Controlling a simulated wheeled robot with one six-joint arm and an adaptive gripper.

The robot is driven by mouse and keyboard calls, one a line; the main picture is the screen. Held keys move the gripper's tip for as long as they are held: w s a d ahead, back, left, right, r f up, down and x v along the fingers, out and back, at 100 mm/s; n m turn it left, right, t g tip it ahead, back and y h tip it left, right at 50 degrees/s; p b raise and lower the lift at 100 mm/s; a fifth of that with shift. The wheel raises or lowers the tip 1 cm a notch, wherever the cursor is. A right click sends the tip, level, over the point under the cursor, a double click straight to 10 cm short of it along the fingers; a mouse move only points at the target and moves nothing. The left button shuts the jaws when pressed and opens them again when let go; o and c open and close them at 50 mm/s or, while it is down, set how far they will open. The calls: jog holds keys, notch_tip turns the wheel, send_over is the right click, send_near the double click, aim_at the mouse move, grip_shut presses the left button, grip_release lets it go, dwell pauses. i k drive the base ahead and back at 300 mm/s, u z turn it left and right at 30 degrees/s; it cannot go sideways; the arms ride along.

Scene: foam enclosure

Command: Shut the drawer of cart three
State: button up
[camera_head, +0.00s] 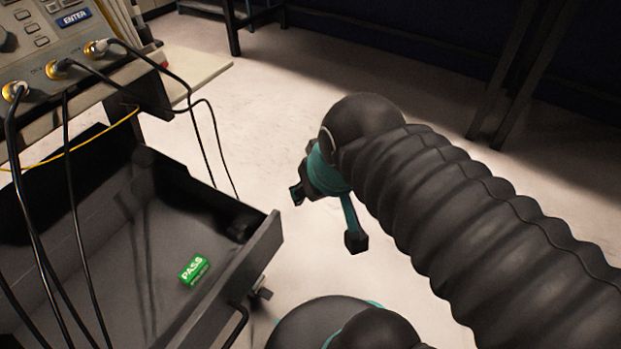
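The cart's drawer (130,245) is pulled out at the left, a dark grey open tray with a raised front panel (245,262) facing right. A dark bar handle (237,318) is on the front's outer side, low down. No cart number is legible. My gripper (324,222) is to the right of the drawer front, apart from it, with dark-tipped teal fingers spread. It is empty, and part of it is hidden behind my arm's wrist.
A green PASS block (194,270) lies in the drawer. An instrument panel (50,50) with several plugged connectors stands above it, and black cables hang over the drawer. Pale floor (270,130) is clear beyond my gripper. Dark table legs (232,28) stand at the back.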

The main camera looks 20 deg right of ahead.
aim_at(137, 246)
jog(key=z, duration=0.45)
jog(key=k, duration=1.3)
jog(key=u, duration=1.5)
